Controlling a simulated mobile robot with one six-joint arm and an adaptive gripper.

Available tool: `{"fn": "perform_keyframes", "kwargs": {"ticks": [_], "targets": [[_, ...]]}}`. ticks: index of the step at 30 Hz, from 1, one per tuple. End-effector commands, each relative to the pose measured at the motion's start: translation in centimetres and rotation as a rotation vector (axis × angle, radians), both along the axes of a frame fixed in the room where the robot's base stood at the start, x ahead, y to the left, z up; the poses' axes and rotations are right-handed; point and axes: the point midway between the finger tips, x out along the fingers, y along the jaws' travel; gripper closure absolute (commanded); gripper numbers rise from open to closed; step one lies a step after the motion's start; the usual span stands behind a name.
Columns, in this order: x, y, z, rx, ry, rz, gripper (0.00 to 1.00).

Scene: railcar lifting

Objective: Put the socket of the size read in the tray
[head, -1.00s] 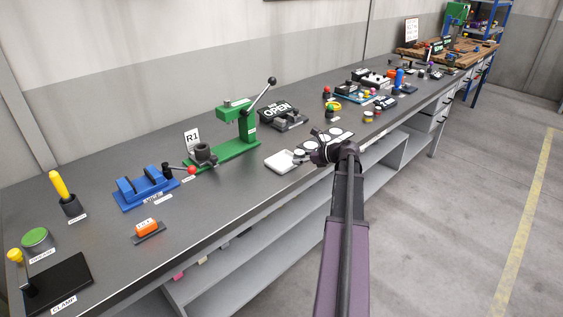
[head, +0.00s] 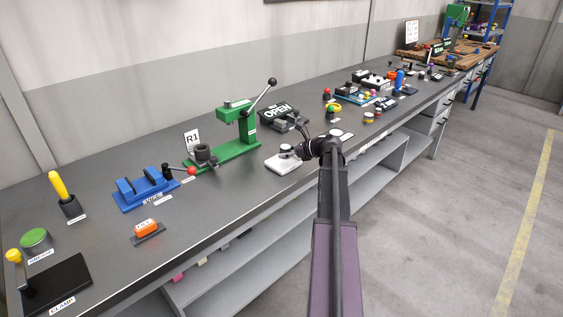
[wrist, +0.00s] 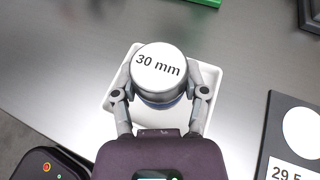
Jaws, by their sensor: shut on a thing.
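My gripper (wrist: 160,85) is shut on a round metal socket (wrist: 160,70) whose white top reads "30 mm". The socket stands upright between the two fingers. Behind it in the wrist view is a square white tray (wrist: 113,107), with the socket over its middle. I cannot tell whether the socket touches the tray floor. In the head view the gripper (head: 291,151) is over the tray (head: 282,164) near the bench front edge, and the socket shows as a small pale piece (head: 286,149).
A dark rack (wrist: 275,125) with a white disc and a "29.5" label lies right of the tray. A green press (head: 240,140) marked R1 stands to the left, and a dark device with an OPEN sign (head: 278,113) stands behind. Bare bench lies left of the tray.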

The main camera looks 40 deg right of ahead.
Motion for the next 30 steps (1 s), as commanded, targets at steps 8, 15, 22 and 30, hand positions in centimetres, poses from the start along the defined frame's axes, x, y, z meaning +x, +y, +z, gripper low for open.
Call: {"fn": "perform_keyframes", "kwargs": {"ticks": [8, 15, 22, 30], "targets": [[0.6, 0.0, -2.4, 0.0, 0.0, -0.001, 0.98], [0.6, 0.0, -3.6, 0.0, -0.001, 0.0, 0.98], [0.5, 0.0, -3.5, 0.0, -0.001, 0.0, 0.98], [0.5, 0.0, -3.9, 0.0, -0.001, 0.0, 0.98]]}}
